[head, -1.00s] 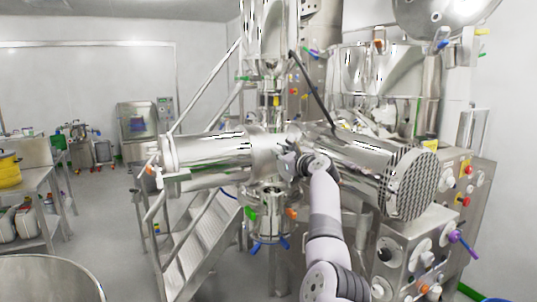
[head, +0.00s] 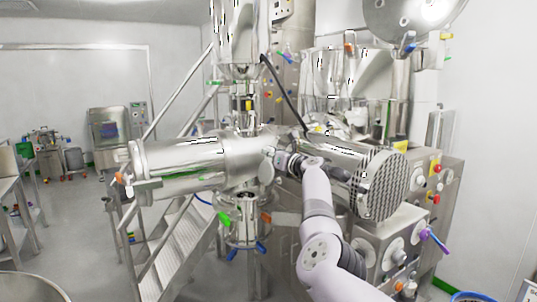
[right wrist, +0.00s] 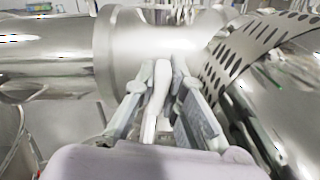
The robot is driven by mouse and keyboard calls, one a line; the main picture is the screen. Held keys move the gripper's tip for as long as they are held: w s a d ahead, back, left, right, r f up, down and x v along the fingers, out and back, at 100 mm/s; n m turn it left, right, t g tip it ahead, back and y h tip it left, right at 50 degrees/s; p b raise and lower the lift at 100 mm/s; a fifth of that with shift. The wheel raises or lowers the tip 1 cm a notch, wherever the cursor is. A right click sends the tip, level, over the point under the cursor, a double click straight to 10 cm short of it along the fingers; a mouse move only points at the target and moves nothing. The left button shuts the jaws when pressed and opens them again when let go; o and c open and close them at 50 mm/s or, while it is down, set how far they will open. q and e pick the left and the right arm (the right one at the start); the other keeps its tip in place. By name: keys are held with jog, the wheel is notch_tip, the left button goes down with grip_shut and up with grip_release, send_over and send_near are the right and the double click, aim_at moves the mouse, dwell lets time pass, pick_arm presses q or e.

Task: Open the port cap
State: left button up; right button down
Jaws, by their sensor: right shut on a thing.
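The port cap (head: 266,172) looks like a small, pale round disc in the head view, in front of the middle of the horizontal steel cylinder (head: 190,160). My right gripper (head: 274,161) is at the cap, its arm reaching up from below right. In the right wrist view the two fingers of my right gripper (right wrist: 160,95) are closed on a thin, pale piece, the cap (right wrist: 161,82) seen nearly edge-on. The cap stands out in front of the steel body. The port opening cannot be made out. My left gripper is not in view.
A perforated drum end (head: 382,186) is close on the right of my right arm. A control panel (head: 433,185) with knobs stands beyond it. Metal stairs (head: 178,245) and a valve with coloured handles (head: 240,222) are below the cylinder. Open floor is at left.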

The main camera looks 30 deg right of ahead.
jog(key=shift+f, duration=0.2)
jog(key=c, duration=1.6)
grip_release()
jog(key=shift+r, duration=0.1)
jog(key=shift+c, duration=0.2)
jog(key=s, duration=1.2)
jog(key=shift+d, duration=0.2)
